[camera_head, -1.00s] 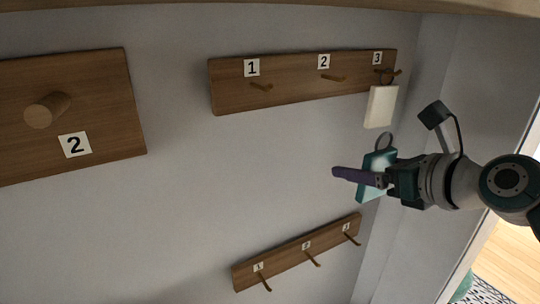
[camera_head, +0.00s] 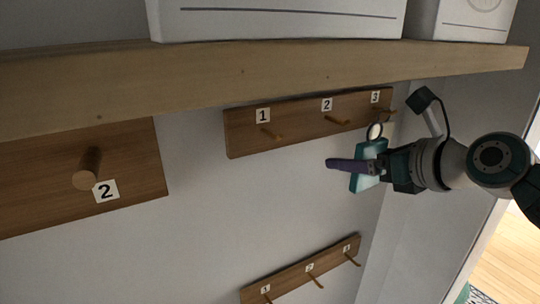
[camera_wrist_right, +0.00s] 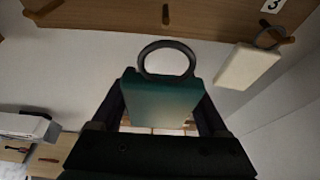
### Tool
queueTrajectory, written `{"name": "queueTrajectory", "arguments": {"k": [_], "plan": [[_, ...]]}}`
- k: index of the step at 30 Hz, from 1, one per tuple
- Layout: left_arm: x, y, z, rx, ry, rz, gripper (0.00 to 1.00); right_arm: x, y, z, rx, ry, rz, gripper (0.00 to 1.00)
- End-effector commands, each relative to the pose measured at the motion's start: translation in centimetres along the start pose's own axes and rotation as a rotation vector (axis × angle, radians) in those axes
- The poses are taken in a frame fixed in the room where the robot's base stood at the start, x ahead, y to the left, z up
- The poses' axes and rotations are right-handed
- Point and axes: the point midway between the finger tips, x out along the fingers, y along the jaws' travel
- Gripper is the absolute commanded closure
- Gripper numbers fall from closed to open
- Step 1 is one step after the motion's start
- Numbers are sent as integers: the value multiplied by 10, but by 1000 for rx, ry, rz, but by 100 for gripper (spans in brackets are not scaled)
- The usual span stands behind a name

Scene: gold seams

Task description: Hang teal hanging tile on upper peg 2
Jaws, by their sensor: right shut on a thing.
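The teal hanging tile (camera_head: 369,170) has a dark ring at its top. My right gripper (camera_head: 362,168) is shut on it and holds it roughly upright in front of the wall. In the right wrist view the tile (camera_wrist_right: 162,98) sits between the fingers, its ring (camera_wrist_right: 167,58) free and below the upper rail. Upper peg 2 (camera_head: 338,120) is bare, under label 2 on the upper rail (camera_head: 295,123). The ring is up and left of the gripper's body, lower and right of this peg, and apart from it. My left gripper is not in view.
A white tile (camera_wrist_right: 247,66) hangs on upper peg 3 in the right wrist view. Upper peg 1 (camera_head: 273,135) is bare. A lower rail (camera_head: 300,272) carries several pegs. A wooden shelf (camera_head: 250,80) juts out above. A large peg board (camera_head: 130,165) is at left.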

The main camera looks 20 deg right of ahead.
Motion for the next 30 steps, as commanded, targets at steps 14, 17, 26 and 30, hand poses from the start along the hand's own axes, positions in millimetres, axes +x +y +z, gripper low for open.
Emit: {"name": "queueTrajectory", "arguments": {"k": [14,17,26,30], "plan": [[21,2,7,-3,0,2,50,24,0,6,-1,-3,0,86],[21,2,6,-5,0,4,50,25,0,8,-1,-1,0,86],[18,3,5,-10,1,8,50,27,0,9,2,-1,0,86],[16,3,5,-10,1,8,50,29,0,10,1,-2,1,86]]}}
